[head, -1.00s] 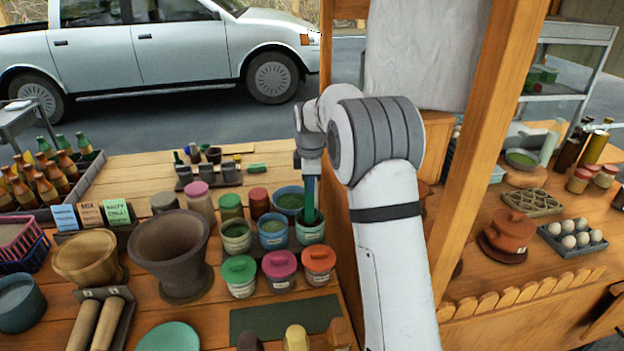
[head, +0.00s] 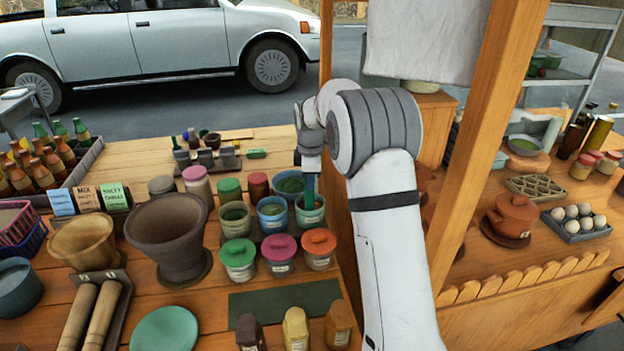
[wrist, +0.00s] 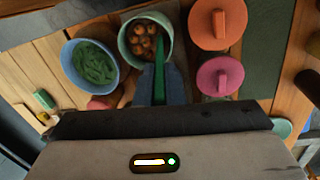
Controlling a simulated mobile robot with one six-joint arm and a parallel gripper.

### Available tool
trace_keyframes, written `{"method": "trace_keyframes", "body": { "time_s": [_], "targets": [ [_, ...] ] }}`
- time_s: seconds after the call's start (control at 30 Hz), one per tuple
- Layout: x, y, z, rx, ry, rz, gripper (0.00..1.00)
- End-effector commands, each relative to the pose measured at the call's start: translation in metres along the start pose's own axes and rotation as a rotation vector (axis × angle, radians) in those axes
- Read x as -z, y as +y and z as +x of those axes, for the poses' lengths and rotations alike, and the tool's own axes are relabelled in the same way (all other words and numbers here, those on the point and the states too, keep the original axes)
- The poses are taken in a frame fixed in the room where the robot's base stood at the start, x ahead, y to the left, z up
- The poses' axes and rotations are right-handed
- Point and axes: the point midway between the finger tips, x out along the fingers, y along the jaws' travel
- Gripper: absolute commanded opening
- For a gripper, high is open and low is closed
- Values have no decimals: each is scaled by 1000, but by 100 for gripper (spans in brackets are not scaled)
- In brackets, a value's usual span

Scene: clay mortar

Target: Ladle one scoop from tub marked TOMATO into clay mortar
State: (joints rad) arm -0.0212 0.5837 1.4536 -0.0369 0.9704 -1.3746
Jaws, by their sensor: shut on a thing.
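My gripper (wrist: 160,84) is shut on the green handle of a ladle (wrist: 161,50). The ladle reaches into a pale green tub (wrist: 124,42) holding round orange-brown pieces; its bowl end cannot be made out. In the head view my gripper (head: 310,186) points down just above this tub (head: 310,222), in the back row at the right. The tub's label is too small to read, so I cannot tell if it says TOMATO. The clay mortar (head: 168,250), a wide dark brown vessel, stands upright to the left, apart from my gripper.
Open tubs (head: 272,222) and lidded jars (head: 238,256) crowd around the ladle's tub. A blue tub with green contents (wrist: 90,66) stands beside it. A tan bowl (head: 84,246) is left of the mortar. A wooden post (head: 490,150) rises right of my arm.

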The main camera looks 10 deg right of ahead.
Motion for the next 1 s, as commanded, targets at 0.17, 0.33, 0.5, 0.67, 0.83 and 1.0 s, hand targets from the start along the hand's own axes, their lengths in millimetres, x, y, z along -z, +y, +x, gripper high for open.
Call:
{"method": "trace_keyframes", "body": {
  "time_s": [0.17, 0.33, 0.5, 0.67, 0.83, 1.0],
  "targets": [
    [0, 0, 0, 0, 0, 0, 0],
    [0, 0, -2, 0, 0, -1, 0],
    [1, 2, -17, -1, 0, -1, 0],
    [1, 5, -37, -1, 0, -1, 0],
    [1, 8, -57, -1, 0, -2, 0],
    [1, 11, -78, 0, 0, -2, 0]
  ]
}}
